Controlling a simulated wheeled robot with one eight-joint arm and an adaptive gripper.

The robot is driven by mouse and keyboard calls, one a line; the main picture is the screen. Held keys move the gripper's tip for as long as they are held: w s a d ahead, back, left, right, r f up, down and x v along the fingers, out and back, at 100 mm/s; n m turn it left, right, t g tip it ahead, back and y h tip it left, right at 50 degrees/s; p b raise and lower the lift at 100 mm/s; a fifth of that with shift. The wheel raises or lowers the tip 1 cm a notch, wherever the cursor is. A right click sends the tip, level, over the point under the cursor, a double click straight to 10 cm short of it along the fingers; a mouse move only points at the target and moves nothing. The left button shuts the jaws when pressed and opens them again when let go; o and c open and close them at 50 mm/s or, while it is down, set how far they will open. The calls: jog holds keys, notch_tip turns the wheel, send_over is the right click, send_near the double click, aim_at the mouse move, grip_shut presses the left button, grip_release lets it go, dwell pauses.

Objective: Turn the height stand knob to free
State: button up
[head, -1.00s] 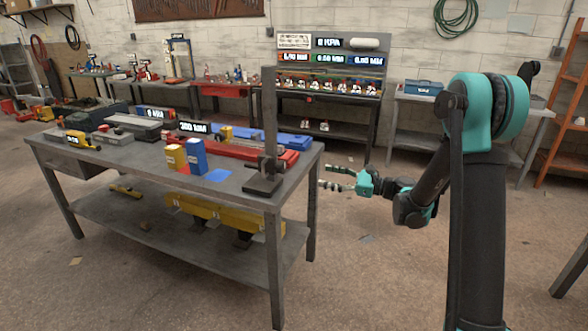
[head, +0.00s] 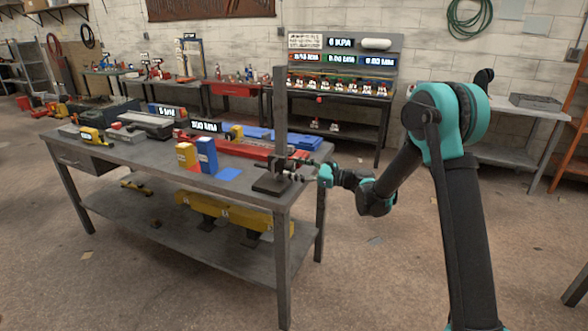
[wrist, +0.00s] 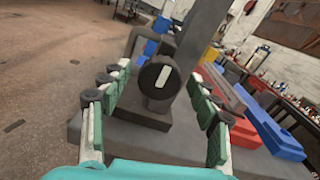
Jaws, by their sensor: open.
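The height stand (head: 280,125) is a tall dark grey post on a dark base at the bench's right corner. Its knob (wrist: 158,82) is a round black disc with a white bar mark, seen face-on in the wrist view; the mark leans slightly right of upright. My gripper (head: 301,172) is at the stand from the right. In the wrist view my gripper (wrist: 158,98) is open, with one green-padded finger on each side of the knob. I see gaps between the pads and the knob, and I cannot tell how deep the fingertips reach.
The floor right of the bench is open.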

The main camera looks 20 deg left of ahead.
jog(key=shift+a, duration=0.25)
jog(key=c, duration=1.2)
jog(key=shift+o, duration=0.2)
